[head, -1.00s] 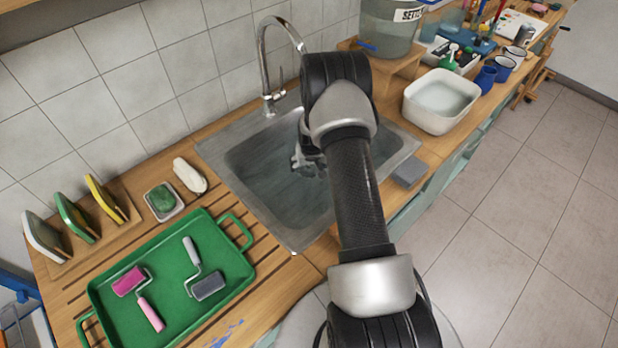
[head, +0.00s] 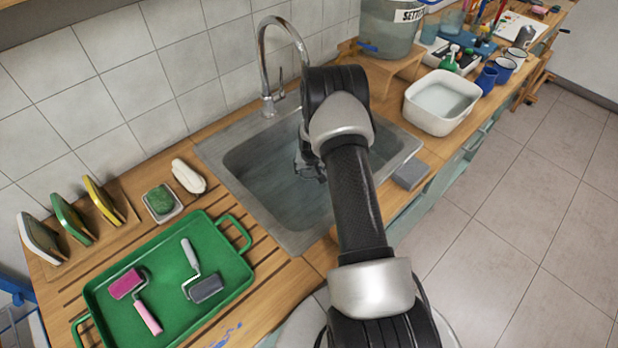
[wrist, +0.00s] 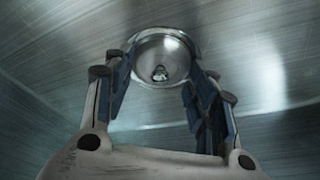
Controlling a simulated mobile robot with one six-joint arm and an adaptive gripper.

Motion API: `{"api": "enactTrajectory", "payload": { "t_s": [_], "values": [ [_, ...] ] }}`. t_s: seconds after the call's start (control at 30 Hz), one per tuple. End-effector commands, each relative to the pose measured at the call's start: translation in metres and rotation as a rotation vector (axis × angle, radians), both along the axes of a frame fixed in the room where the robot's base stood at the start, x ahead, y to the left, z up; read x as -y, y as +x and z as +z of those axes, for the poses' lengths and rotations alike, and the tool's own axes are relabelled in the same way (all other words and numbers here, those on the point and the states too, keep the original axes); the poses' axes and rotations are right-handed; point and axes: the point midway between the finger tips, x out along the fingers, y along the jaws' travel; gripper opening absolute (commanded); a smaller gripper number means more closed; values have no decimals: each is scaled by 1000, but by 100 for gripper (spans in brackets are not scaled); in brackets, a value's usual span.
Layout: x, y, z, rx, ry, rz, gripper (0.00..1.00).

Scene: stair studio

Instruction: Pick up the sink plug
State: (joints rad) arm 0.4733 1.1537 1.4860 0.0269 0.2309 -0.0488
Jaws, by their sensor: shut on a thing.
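The sink plug (wrist: 160,74) is a round metal piece with a small knob in its middle, seen in the wrist view between my fingers. My gripper (wrist: 162,60) is shut on it, one dark finger on each side. In the head view my gripper (head: 311,170) is down inside the steel sink (head: 262,178), partly hidden by my arm. The plug cannot be made out in the head view. Whether it is clear of the sink floor is hard to tell.
A curved tap (head: 262,60) rises at the sink's back edge. A green tray (head: 165,262) with two rollers lies on the left. A white basin (head: 422,118) and a grey block (head: 410,175) stand right of the sink. Blue mugs (head: 487,78) stand farther right.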

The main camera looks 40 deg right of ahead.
Motion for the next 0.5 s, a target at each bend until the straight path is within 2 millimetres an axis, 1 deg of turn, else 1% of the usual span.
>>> {"api": "enactTrajectory", "payload": {
  "t_s": [0.03, 0.13, 0.37, 0.4, 0.43, 0.47, 0.5],
  "values": [
    [0, -1, -1, -1, 0, 0, 34],
    [0, -1, -1, -1, 0, 0, 27],
    [0, 0, 1, -1, 0, 0, 27],
    [0, 0, 4, -1, 0, 0, 23],
    [0, 0, 7, 0, 0, 0, 21],
    [0, 0, 10, 0, 0, 0, 14],
    [0, 0, 17, 1, 0, 0, 3]
  ]
}}
